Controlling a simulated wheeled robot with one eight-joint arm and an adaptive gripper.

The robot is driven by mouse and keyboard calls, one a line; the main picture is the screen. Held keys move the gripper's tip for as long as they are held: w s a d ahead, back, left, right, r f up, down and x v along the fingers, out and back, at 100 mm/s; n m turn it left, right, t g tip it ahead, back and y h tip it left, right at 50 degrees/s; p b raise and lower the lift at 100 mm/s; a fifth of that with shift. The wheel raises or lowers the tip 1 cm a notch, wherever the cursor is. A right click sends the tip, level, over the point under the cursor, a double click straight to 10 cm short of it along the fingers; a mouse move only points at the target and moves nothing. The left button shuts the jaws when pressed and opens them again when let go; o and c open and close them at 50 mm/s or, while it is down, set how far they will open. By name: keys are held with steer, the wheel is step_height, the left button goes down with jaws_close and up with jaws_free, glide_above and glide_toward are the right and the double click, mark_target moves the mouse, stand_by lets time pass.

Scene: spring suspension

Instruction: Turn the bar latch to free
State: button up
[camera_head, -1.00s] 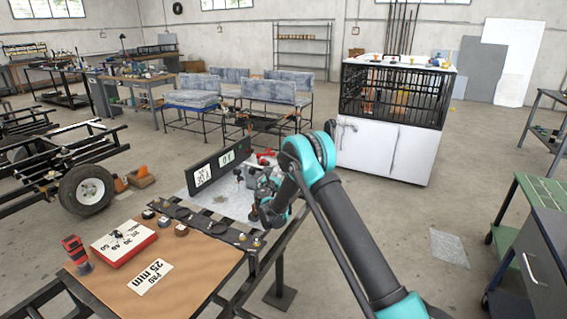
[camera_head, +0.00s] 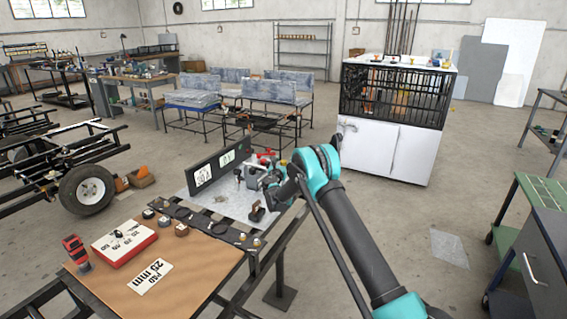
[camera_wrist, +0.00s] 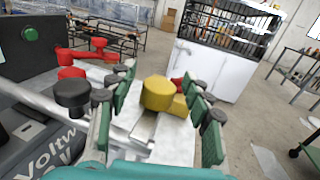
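In the wrist view a yellow knob (camera_wrist: 157,93) sits on a flat grey metal bar (camera_wrist: 144,127); this may be the bar latch, but I cannot tell for sure. The green-padded fingers of my gripper (camera_wrist: 160,112) stand apart on either side of the knob. The gripper is open, and I see no clear contact with the knob. In the head view my gripper (camera_head: 254,178) is over the far end of the light metal plate (camera_head: 228,205).
Red clamp-like parts (camera_wrist: 88,52) and a black round knob (camera_wrist: 72,94) stand left of the gripper. A dark upright panel (camera_head: 220,166) runs along the plate's left side. A small brown-black block (camera_head: 257,212) stands on the plate.

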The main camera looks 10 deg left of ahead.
jaws_close()
steer(key=shift+y, duration=0.3)
steer(key=n+y, duration=0.1)
steer(key=y, duration=0.1)
steer(key=n+y, duration=0.2)
steer(key=y, duration=0.1)
steer(key=shift+d+n, duration=0.15)
steer(key=shift+n, duration=0.15)
steer(key=n+g+y, duration=0.2)
steer(key=y, duration=0.1)
steer(key=n+g+y, duration=0.2)
steer(key=n+y, duration=0.1)
steer(key=y, duration=0.1)
steer(key=shift+y, duration=0.3)
steer(key=n+g+y, duration=0.4)
steer(key=g, duration=0.1)
steer(key=shift+n+g, duration=0.3)
steer(key=shift+n, duration=0.1)
steer(key=shift+n+g+y, duration=1)
steer(key=shift+n+g, duration=0.5)
steer(key=shift+g, duration=0.7)
steer(key=shift+a, duration=0.2)
